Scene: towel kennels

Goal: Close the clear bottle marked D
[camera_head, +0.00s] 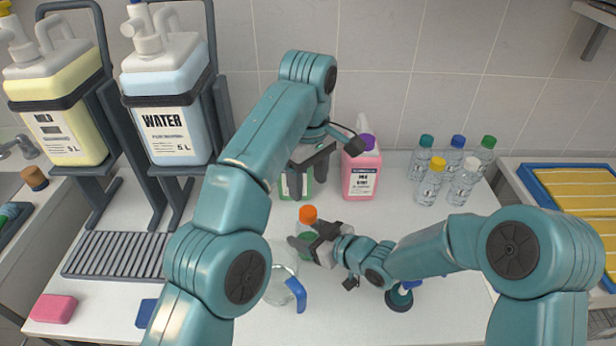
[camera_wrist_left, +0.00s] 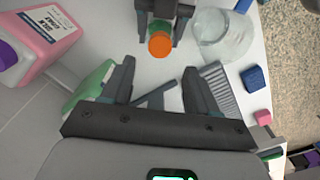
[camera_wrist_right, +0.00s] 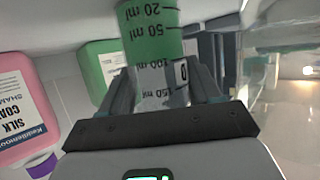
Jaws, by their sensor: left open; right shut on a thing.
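A clear bottle (camera_head: 307,236) with green liquid and an orange cap (camera_head: 308,214) stands upright near the middle of the counter. The orange cap also shows from above in the left wrist view (camera_wrist_left: 159,44), on the bottle's top. My right gripper (camera_head: 318,246) is shut around the bottle's side. The right wrist view shows the bottle's millilitre scale and a small label, partly hidden by the fingers, whose letter I cannot read surely. My left gripper (camera_head: 312,163) is open and empty, behind and above the bottle, in front of the green jug.
A clear jug (camera_head: 281,270) with a blue handle stands close left of the bottle. A green jug (camera_head: 293,187) and pink soap jug (camera_head: 362,178) stand behind. Several small capped bottles (camera_head: 430,187) stand at right. Large dispensers (camera_head: 165,100) and a drip grate (camera_head: 115,255) are at left.

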